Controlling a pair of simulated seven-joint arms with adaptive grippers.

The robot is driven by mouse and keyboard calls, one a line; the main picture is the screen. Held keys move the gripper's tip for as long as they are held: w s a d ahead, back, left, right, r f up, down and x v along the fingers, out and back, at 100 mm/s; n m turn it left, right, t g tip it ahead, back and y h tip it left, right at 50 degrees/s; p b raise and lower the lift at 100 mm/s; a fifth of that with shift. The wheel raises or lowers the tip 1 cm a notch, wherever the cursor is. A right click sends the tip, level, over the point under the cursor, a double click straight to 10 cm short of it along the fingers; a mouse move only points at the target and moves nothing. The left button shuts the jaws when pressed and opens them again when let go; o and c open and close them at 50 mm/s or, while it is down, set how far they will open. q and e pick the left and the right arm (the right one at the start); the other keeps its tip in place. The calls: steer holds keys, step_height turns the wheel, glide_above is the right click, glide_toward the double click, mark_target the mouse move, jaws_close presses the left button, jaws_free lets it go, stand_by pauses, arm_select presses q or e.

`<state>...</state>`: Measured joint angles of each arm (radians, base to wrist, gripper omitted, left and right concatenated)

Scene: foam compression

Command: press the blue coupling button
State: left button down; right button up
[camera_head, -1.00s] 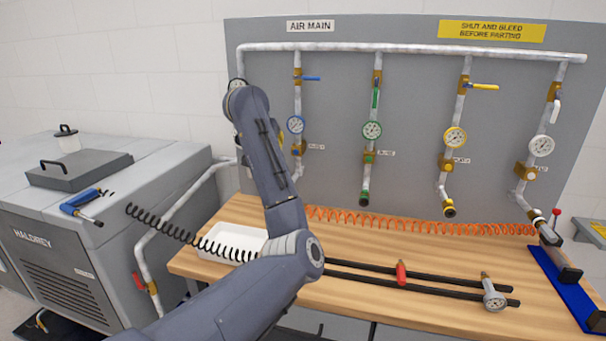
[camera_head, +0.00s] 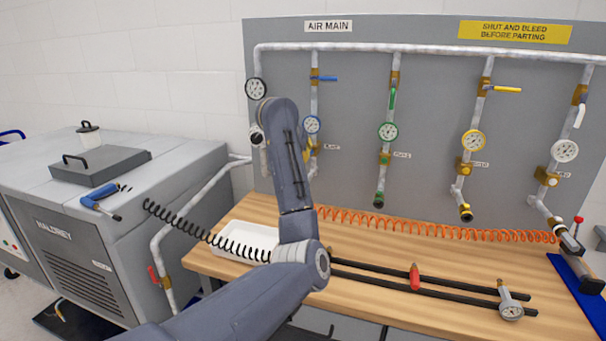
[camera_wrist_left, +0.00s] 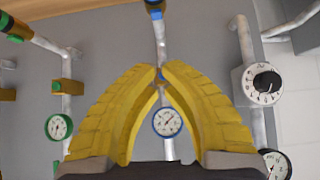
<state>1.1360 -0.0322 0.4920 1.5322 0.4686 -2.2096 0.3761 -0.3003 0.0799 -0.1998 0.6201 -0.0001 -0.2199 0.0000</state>
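The blue drop's gauge (camera_head: 312,124) is on the wall panel, with a blue lever (camera_head: 326,79) above it. In the left wrist view the panel appears upside down. There the blue gauge (camera_wrist_left: 167,122) shows between my left gripper's yellow fingers (camera_wrist_left: 160,69). The fingers converge, their tips almost together, with nothing visibly held. A small patch of the blue coupling button (camera_wrist_left: 160,75) shows at the tips; contact cannot be told. The blue drop's lower end (camera_wrist_left: 154,11) is past the tips. My right gripper is out of view.
Green (camera_head: 388,132), yellow (camera_head: 473,141) and white (camera_head: 565,151) gauges stand to the right. A black-rimmed gauge (camera_head: 256,89) and a dial knob (camera_wrist_left: 262,83) are beside the blue drop. A white tray (camera_head: 232,240), orange coiled hose (camera_head: 440,229) and loose gauge (camera_head: 510,306) lie on the bench.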

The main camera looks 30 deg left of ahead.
arm_select(q)
steer(key=x, duration=0.6)
steer(key=shift+s+f, duration=0.1)
steer(key=shift+s, duration=0.05)
steer(key=shift+f, duration=1.75)
steer(key=shift+d+f, duration=0.1)
steer(key=shift+f, duration=0.85)
steer(key=shift+s, duration=0.1)
step_height(320, 180, up, 5)
steer(key=shift+d+f, duration=0.1)
steer(key=a+v, duration=0.1)
steer(key=v, duration=0.8)
steer(key=shift+s+d, duration=0.3)
steer(key=shift+d, duration=0.1)
